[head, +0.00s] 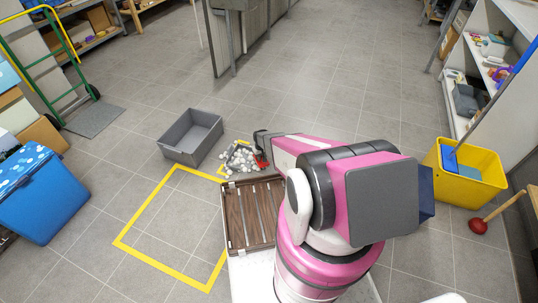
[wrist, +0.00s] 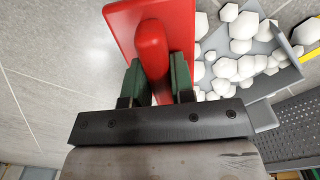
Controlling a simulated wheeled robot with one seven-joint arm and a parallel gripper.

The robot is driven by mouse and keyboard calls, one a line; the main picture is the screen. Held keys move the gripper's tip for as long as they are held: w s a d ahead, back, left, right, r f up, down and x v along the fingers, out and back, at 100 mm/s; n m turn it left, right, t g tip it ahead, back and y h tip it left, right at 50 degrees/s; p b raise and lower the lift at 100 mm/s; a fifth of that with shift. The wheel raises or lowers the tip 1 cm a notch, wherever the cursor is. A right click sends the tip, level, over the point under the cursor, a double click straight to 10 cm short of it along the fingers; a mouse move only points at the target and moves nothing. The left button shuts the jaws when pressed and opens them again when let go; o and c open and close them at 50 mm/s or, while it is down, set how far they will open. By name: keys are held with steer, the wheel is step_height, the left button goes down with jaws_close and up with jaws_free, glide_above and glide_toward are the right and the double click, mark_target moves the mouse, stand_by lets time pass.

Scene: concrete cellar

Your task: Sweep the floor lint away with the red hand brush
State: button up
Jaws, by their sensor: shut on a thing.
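My gripper (wrist: 155,82) is shut on the red hand brush (wrist: 181,22), with its green fingers on either side of the red handle. In the head view the brush (head: 261,160) shows as a small red patch by the end of my arm, which hides most of it. White lint lumps (wrist: 241,27) lie in a cluster just right of the brush in the wrist view. In the head view the lint (head: 239,160) lies left of the brush. Several lumps are on or against a grey flat piece with a raised edge (wrist: 289,43), perhaps a dustpan. The bristles are hidden.
A grey open bin (head: 190,138) stands left of the lint. A yellow floor outline (head: 143,218) and a brown slatted crate (head: 238,252) lie nearer. A blue bin (head: 45,205) is at left, a yellow bucket (head: 485,185) at right. The floor beyond is clear.

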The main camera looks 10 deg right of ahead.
steer(key=shift+r, duration=2.4)
